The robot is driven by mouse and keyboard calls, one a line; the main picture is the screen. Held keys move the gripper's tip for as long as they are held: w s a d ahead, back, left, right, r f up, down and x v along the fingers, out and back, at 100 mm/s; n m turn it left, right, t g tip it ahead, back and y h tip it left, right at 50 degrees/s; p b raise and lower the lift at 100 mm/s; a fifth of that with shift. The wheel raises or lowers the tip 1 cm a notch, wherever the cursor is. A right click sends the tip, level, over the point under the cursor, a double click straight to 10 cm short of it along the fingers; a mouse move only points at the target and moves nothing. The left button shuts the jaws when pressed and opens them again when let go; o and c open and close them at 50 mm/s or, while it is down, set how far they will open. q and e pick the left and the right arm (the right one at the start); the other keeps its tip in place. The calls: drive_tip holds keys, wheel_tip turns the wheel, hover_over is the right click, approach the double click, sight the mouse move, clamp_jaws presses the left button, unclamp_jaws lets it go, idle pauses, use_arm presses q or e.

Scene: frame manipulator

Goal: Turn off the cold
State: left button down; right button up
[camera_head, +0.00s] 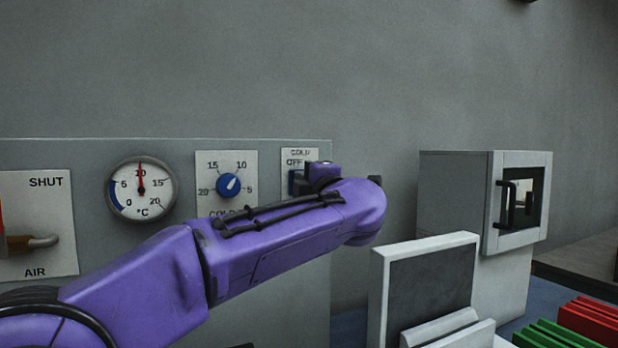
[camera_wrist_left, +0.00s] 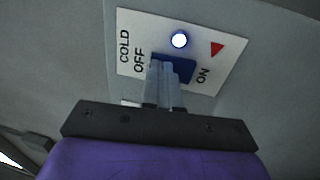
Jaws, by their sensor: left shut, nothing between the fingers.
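The cold switch plate (camera_wrist_left: 128,45) shows in the left wrist view with COLD, OFF and ON labels and a red triangle. Its small round lamp (camera_wrist_left: 180,40) is lit bluish white. A blue rocker (camera_wrist_left: 184,70) sits between OFF and ON. My left gripper (camera_wrist_left: 163,66) is shut and empty. Its fingertips overlap the OFF side of the rocker; I cannot tell whether they touch it. In the head view the plate (camera_head: 300,154) is partly hidden by my purple left arm, which also hides the fingertips. My right gripper is not in view.
On the same panel are a blue dial knob (camera_head: 229,186), a temperature gauge (camera_head: 140,189) with its needle at about 10, and an air valve plate (camera_head: 45,215). At the right stand a grey box with a handled door (camera_head: 455,190) and a white-framed stand (camera_head: 378,285).

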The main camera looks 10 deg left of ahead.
use_arm(q)
drive_tip(key=shift+a+r+p, duration=0.1)
drive_tip(key=shift+r+p, duration=0.05)
drive_tip(key=shift+p, duration=0.65)
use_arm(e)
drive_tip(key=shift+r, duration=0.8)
use_arm(q)
drive_tip(key=s+d+r+b, duration=0.2)
drive_tip(key=s+d, duration=0.5)
drive_tip(key=s, duration=0.4)
drive_tip(key=shift+s+d, duration=0.25)
drive_tip(key=shift+d, duration=0.1)
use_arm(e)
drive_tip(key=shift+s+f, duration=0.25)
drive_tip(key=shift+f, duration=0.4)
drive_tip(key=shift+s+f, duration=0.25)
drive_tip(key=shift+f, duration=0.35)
